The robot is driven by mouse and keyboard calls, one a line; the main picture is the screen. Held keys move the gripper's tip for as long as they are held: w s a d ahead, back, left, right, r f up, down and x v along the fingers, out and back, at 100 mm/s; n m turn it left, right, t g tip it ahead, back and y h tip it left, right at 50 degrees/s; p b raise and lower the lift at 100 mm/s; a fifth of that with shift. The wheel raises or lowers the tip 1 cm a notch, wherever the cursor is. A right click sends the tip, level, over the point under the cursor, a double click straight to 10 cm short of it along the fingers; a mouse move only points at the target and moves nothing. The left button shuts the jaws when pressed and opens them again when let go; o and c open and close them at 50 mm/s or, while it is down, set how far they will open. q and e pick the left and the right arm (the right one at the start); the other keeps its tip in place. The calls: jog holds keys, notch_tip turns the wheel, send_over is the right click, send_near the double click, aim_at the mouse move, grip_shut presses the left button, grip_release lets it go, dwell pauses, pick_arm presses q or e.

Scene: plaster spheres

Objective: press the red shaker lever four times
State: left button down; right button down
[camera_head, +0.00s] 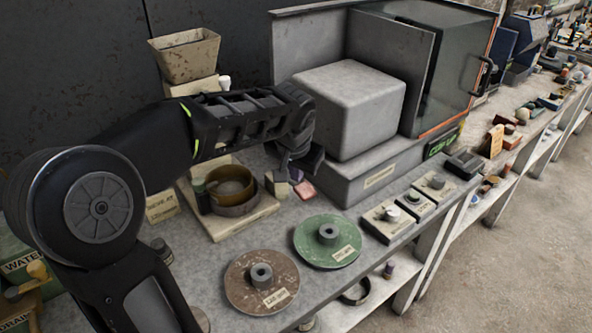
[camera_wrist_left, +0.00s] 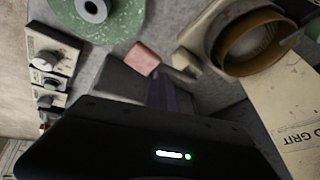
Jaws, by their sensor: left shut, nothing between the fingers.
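The red shaker lever (camera_head: 304,190) is a small pinkish-red pad on the bench, right of the round sieve shaker (camera_head: 232,190). It also shows in the left wrist view (camera_wrist_left: 145,58), beside the sieve shaker (camera_wrist_left: 245,45). My left gripper (camera_head: 290,177) is shut and empty, just left of and close to the lever. In the left wrist view its dark purplish fingers (camera_wrist_left: 161,84) end just beside the lever's edge. I cannot tell whether they touch it. My right gripper is not in view.
A green disc (camera_head: 328,240) and a brown disc (camera_head: 262,281) lie in front. A row of knob boxes (camera_head: 390,220) sits to the right. A large grey machine (camera_head: 350,105) stands behind the lever. A beige hopper (camera_head: 185,55) stands at the back left.

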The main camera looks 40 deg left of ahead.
aim_at(293, 184)
pick_arm(q)
jog(key=shift+w+a+r+p, duration=0.1)
jog(key=shift+a+r+p, duration=0.1)
jog(key=shift+r+p, duration=0.4)
jog(key=shift+w+a+r+p, duration=0.1)
jog(key=shift+a+r+p, duration=0.1)
jog(key=shift+r+p, duration=0.4)
jog(key=shift+a+r+p, duration=0.2)
jog(key=shift+r+p, duration=0.2)
jog(key=shift+r, duration=0.4)
jog(key=shift+a, duration=0.15)
jog(key=shift+r, duration=0.1)
jog(key=r+p, duration=0.1)
jog(key=a+r+p, duration=0.1)
jog(key=r, duration=0.1)
jog(key=a+r+p, duration=0.1)
jog(key=p, duration=0.1)
jog(key=shift+w+r, duration=0.25)
jog(key=shift+w, duration=0.05)
